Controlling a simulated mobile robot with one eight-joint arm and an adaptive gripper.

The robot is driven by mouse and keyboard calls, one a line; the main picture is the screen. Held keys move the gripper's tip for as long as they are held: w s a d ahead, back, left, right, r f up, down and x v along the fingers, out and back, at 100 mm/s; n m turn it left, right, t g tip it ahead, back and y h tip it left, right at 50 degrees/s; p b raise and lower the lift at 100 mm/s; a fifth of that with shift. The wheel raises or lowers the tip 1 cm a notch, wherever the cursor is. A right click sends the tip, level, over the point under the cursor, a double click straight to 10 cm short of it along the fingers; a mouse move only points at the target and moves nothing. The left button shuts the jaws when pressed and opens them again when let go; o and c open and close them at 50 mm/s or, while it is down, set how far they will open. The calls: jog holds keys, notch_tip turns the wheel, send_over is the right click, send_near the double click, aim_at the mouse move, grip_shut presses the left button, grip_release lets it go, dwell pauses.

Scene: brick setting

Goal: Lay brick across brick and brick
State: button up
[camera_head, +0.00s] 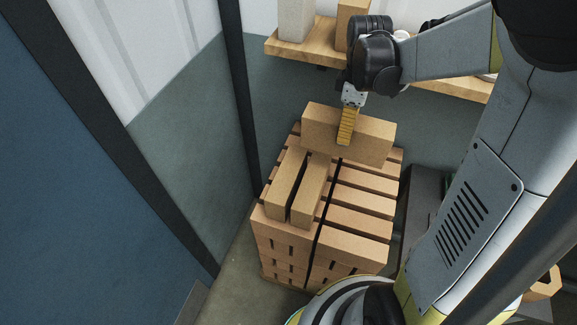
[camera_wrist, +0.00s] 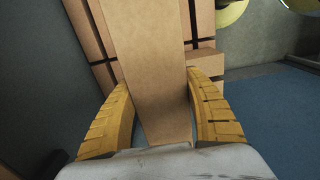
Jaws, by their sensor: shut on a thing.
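My gripper (camera_head: 344,132) is shut on a tan brick (camera_head: 377,142), with a yellow finger showing on its near face. In the wrist view my gripper (camera_wrist: 161,112) has one ribbed yellow finger on each side of the held brick (camera_wrist: 152,70). The held brick lies lengthwise left to right above the far part of the brick stack. Two tan bricks, a left one (camera_head: 286,176) and a right one (camera_head: 311,188), lie side by side on the stack with a narrow gap between them. Their far ends are close to the held brick; I cannot tell whether they touch it.
The stack (camera_head: 345,245) is made of many bricks in layers, with dark gaps. A wooden shelf (camera_head: 280,47) behind holds a pale block (camera_head: 295,18) and a tan block (camera_head: 350,18). A dark post (camera_head: 240,95) and wall stand close on the left.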

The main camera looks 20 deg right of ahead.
jog(key=shift+w+a, duration=0.1)
jog(key=shift+a, duration=0.1)
jog(key=a+f+b, duration=0.1)
jog(key=a+f, duration=0.2)
jog(key=a, duration=0.2)
jog(key=w+a+f+b, duration=0.1)
jog(key=a+f, duration=0.2)
jog(key=a, duration=0.3)
jog(key=shift+f, duration=0.35)
jog(key=shift+w+a+f+b, duration=0.1)
jog(key=shift+f+b, duration=0.85)
jog(key=shift+f, duration=1.05)
jog(key=o, duration=1.4)
jog(key=shift+r, duration=0.1)
